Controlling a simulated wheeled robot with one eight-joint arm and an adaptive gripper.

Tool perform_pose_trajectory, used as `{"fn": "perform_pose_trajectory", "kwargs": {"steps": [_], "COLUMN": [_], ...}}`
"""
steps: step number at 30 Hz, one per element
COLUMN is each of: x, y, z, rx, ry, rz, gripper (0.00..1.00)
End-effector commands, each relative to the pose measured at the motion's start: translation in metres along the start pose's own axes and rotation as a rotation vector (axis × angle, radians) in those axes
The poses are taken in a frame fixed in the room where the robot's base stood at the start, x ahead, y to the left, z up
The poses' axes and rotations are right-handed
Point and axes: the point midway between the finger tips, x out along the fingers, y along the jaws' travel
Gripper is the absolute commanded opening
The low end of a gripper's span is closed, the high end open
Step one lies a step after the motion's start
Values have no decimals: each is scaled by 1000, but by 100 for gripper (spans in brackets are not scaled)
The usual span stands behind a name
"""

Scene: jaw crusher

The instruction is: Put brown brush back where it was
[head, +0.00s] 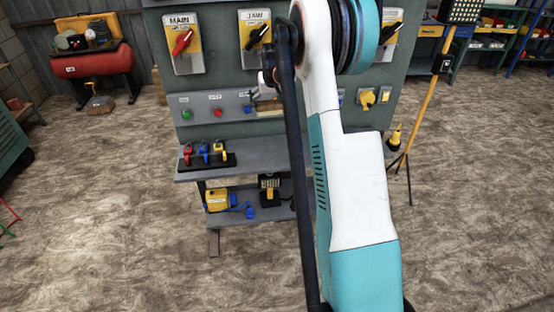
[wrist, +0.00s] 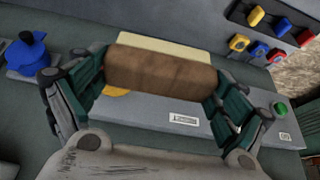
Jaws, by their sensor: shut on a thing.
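The brown brush (wrist: 160,72), a brown block with a cream strip along its far side, is clamped crosswise between the dark green fingers of my gripper (wrist: 160,80) in the wrist view. A small tan part of the brush (head: 266,104) shows in the head view, in front of the grey button panel (head: 228,106). My arm hides much of my gripper there. I cannot tell whether the brush touches the panel.
Below the panel, a grey ledge (head: 248,160) holds a rack of red, blue and yellow padlocks (head: 205,154). Large MAIN (head: 182,42) and JAW (head: 256,38) switches are above. A yellow tripod pole (head: 428,85) stands to the right. The front floor is clear.

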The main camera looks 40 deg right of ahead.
Motion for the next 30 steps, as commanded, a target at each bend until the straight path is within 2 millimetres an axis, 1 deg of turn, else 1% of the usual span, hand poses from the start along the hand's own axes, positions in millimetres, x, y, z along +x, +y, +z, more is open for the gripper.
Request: {"fn": "perform_pose_trajectory", "kwargs": {"steps": [1, 3, 7, 11, 18, 24, 27, 30], "x": [8, 17, 27, 48, 101, 143, 158, 166], "y": [10, 20, 29, 30, 30, 30, 30, 30], "z": [5, 11, 19, 28, 53, 72, 79, 82], "rx": [11, 21, 31, 32, 32, 31, 31, 31], "ry": [-10, -21, -33, -35, -34, -34, -34, -34], "rz": [5, 9, 13, 14, 14, 14, 14, 14], "gripper": [72, 72, 72, 72, 72, 72, 72, 72]}}
